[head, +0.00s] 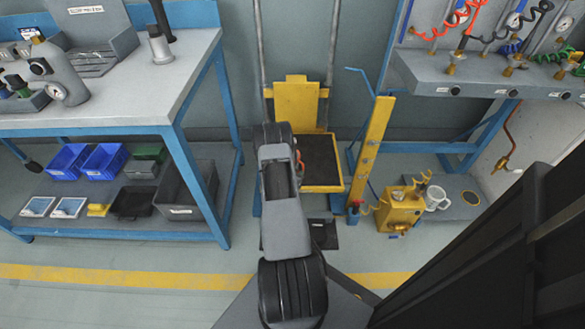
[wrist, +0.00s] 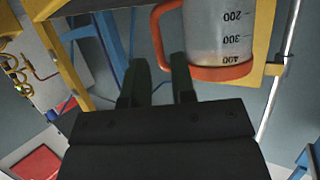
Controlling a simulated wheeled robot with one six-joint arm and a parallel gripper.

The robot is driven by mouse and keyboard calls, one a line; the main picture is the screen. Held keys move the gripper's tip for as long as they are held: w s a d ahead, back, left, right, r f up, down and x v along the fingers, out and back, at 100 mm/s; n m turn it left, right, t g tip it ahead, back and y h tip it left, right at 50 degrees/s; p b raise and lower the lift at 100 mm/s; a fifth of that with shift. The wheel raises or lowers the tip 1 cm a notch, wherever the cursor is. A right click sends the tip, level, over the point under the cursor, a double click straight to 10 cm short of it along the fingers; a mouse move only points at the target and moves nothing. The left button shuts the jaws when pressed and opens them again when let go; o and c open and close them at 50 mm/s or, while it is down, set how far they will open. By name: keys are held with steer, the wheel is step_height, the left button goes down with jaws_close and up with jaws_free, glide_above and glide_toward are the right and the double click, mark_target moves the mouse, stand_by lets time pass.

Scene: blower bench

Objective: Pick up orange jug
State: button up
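The orange jug (wrist: 218,35) shows close up in the wrist view. It has a clear, greyish body with printed marks 200, 300 and 400, an orange band and an orange handle (wrist: 157,35). Its upper part is cut off by the picture edge. My gripper (wrist: 157,70) is open, with its two dark fingers apart and pointing toward the handle. The handle's lower bend shows between and just beyond the fingertips. I cannot tell whether they touch. In the head view my arm hides the gripper and most of the jug; a small orange bit (head: 300,160) shows beside the arm.
A yellow stand (head: 297,100) with a dark mat (head: 321,160) is behind my arm. A yellow post (head: 372,145) rises to its right. A yellow box (head: 400,209) and a white mug (head: 436,197) stand farther right. A blue-framed workbench (head: 178,115) is at left.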

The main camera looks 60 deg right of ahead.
steer(key=shift+b+x, duration=1.4)
steer(key=shift+x, duration=1.55)
steer(key=shift+s, duration=0.1)
steer(key=shift+c, duration=0.3)
jaws_close()
steer(key=shift+r, duration=0.1)
